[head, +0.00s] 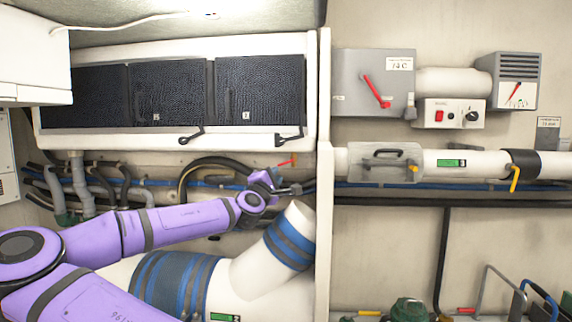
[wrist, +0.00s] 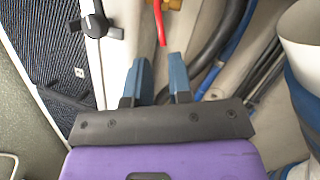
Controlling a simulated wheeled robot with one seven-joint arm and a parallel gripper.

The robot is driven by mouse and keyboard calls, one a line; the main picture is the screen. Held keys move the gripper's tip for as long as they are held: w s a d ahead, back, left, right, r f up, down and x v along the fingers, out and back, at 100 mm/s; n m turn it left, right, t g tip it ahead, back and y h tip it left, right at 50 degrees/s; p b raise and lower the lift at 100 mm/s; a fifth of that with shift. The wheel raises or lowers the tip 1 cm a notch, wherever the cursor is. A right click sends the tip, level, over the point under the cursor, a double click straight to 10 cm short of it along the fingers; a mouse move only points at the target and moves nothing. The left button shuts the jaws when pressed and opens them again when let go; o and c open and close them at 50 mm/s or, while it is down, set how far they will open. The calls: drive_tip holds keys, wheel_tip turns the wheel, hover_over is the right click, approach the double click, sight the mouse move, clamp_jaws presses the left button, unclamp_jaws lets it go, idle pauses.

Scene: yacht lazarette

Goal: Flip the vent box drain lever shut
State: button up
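A thin red lever (head: 287,161) sits just under the right end of the white box with dark mesh panels (head: 90,97). In the wrist view the red lever (wrist: 160,24) hangs from a brass-coloured valve body (wrist: 175,4) and points toward my gripper. My gripper (wrist: 160,58) is open, with a clear gap between its two blue fingers. The lever's free end appears just ahead of that gap, with no contact visible. In the head view my gripper (head: 277,177) is small and just below the lever; its fingers are hard to make out.
Black latch handles (head: 192,135) stick out along the box's lower edge. A white upright post (head: 324,210) stands close to the right of my gripper. Dark hoses (head: 205,165) and a blue line run behind it. A grey box with another red handle (head: 375,90) is farther right.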

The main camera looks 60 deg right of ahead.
sight(284, 163)
drive_tip(key=x, duration=0.9)
drive_tip(key=shift+d, duration=0.2)
clamp_jaws()
